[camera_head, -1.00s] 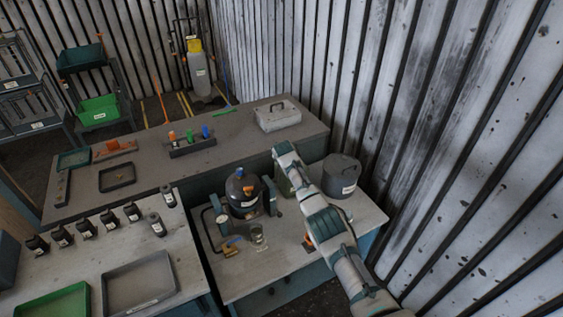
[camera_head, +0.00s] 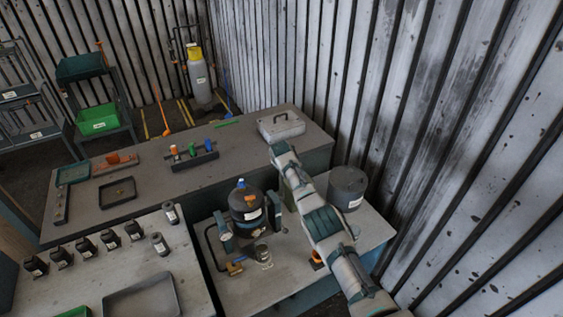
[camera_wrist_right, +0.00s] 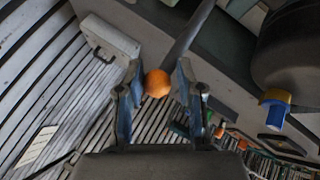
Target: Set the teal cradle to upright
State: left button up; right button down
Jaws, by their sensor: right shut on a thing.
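The teal cradle (camera_head: 277,212) stands on the workbench in the head view, with upright arms on both sides of a dark domed housing (camera_head: 245,203). The housing looks roughly upright, with a blue-tipped fitting on top; its exact tilt is hard to tell. In the right wrist view my right gripper (camera_wrist_right: 157,85) is shut on an orange ball knob (camera_wrist_right: 157,83) at the end of a grey rod (camera_wrist_right: 190,32). The housing (camera_wrist_right: 295,55) and its blue-and-yellow fitting (camera_wrist_right: 275,108) show to the right there. In the head view my right arm hides its gripper. My left gripper is out of view.
A grey pot (camera_head: 347,188) stands right of my arm. A grey case (camera_head: 281,126) and a rack with coloured pieces (camera_head: 190,158) are on the back bench. Several dark bottles (camera_head: 85,246) and a grey tray (camera_head: 143,299) occupy the left bench. The corrugated wall (camera_head: 450,150) is close at right.

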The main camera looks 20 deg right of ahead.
jog(key=c, duration=1.1)
grip_release()
jog(key=shift+w+a+r, duration=0.1)
jog(key=shift+w+r, duration=0.25)
jog(key=shift+r, duration=0.25)
jog(key=shift+o, duration=1.2)
jog(key=shift+w+f, duration=0.95)
jog(key=shift+w, duration=0.05)
jog(key=shift+d, duration=0.2)
jog(key=shift+s+r, duration=0.7)
jog(key=shift+s+a+r, duration=0.4)
jog(key=shift+s+r, duration=0.05)
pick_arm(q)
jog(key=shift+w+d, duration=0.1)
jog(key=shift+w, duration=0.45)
pick_arm(e)
jog(key=v, duration=0.8)
jog(key=shift+r, duration=0.2)
